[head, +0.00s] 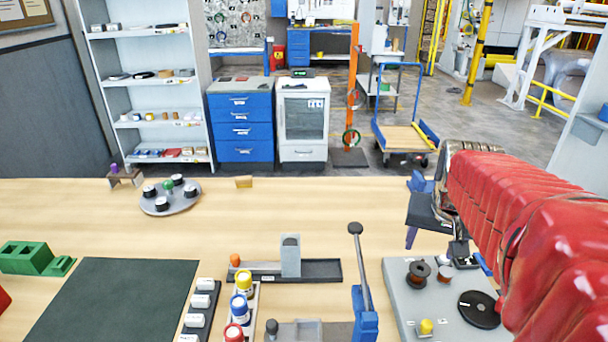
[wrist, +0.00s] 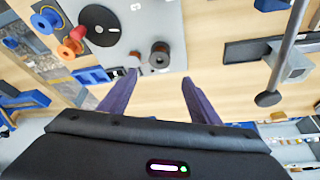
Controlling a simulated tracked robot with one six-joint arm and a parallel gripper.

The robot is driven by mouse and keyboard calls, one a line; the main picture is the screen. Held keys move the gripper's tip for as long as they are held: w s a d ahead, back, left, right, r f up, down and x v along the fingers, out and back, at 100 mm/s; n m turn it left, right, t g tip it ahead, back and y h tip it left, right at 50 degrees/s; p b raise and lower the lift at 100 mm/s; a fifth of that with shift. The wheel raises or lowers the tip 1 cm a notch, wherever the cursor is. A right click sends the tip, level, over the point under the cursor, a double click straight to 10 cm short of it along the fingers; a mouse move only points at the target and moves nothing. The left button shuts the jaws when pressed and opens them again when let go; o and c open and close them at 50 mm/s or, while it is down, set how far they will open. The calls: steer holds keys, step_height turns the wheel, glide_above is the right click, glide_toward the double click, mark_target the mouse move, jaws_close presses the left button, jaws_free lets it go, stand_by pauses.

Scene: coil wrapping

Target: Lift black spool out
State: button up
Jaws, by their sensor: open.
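The black spool (head: 418,272) stands upright on a grey plate (head: 405,310) at the front right of the table. It also shows in the wrist view (wrist: 159,54), just beyond the fingertips. A smaller copper-coloured spool (head: 445,274) is to its right on the same plate. My gripper (wrist: 160,80) is open, with two purple fingers spread apart and nothing between them. In the head view its dark body and a purple finger hang above and behind the plate, apart from the spool.
A flat black disc (head: 479,309) and a yellow knob (head: 426,327) are also on the plate. A blue-based upright lever (head: 362,290) stands left of the plate. A grey turntable (head: 171,198) with several small spools is at the back left. The table's middle back is mostly clear.

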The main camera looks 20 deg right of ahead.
glide_above(420, 267)
steer(key=s+a, duration=0.2)
steer(key=s, duration=0.1)
steer(key=f, duration=0.6)
steer(key=shift+w+d+f, duration=0.15)
steer(key=shift+w+f, duration=0.1)
steer(key=shift+f, duration=0.1)
steer(key=shift+w+d+f, duration=0.2)
steer(key=shift+w+f, duration=0.05)
steer(key=shift+f, duration=0.35)
steer(key=shift+f, duration=0.1)
steer(key=shift+w+x, duration=0.2)
steer(key=shift+x, duration=2.3)
steer(key=shift+c, duration=0.4)
steer(key=c, duration=1)
